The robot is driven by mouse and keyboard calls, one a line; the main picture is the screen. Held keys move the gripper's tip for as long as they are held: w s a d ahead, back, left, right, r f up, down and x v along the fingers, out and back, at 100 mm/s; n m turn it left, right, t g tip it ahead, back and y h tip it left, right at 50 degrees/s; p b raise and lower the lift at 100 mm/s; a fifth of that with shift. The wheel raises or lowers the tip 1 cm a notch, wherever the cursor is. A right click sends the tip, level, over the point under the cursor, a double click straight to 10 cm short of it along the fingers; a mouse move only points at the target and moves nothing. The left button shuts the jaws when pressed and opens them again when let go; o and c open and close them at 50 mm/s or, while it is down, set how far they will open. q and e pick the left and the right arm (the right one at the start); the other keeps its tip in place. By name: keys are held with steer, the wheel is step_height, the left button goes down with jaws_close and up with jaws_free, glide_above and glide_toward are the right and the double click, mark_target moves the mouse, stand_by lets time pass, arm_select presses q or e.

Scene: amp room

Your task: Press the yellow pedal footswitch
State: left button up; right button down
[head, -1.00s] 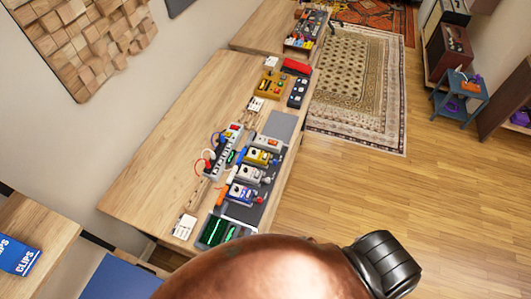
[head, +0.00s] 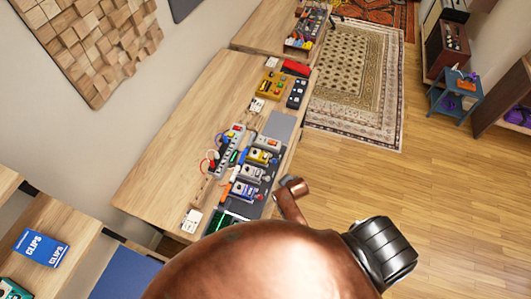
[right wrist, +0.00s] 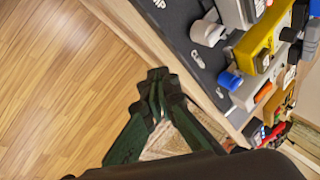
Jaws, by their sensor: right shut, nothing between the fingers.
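The yellow pedal (head: 262,157) sits in a row of pedals on a dark board along the right edge of the wooden table. My right gripper (right wrist: 158,78) is shut and empty, over the floor side of the board's edge and apart from the yellow pedal. In the head view a copper link of mine stands beside the board, and the right gripper's fingers cannot be made out. My left gripper is not in view.
A white pedal (head: 251,173) and a grey one with a red top (head: 268,143) flank the yellow pedal. A power strip (head: 230,150) with cables lies left of them. The wood floor (head: 350,180) right of the table is clear.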

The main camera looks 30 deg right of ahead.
steer(key=w+r+m+t+p, duration=0.2)
steer(key=w+r+m+p, duration=0.2)
steer(key=w+r+m, duration=0.9)
step_height(320, 180, up, 3)
steer(key=shift+w+a+r+t+p, duration=0.25)
steer(key=shift+w+a+t, duration=0.2)
steer(key=shift+w, duration=0.7)
steer(key=shift+f, duration=0.15)
steer(key=b, duration=0.7)
glide_above(266, 157)
step_height(266, 157, down, 8)
steer(key=shift+w+r, duration=0.15)
steer(key=shift+r, duration=0.05)
steer(key=shift+f+b, duration=0.35)
steer(key=shift+f, duration=0.2)
steer(key=shift+f, duration=0.1)
steer(key=shift+f, duration=0.3)
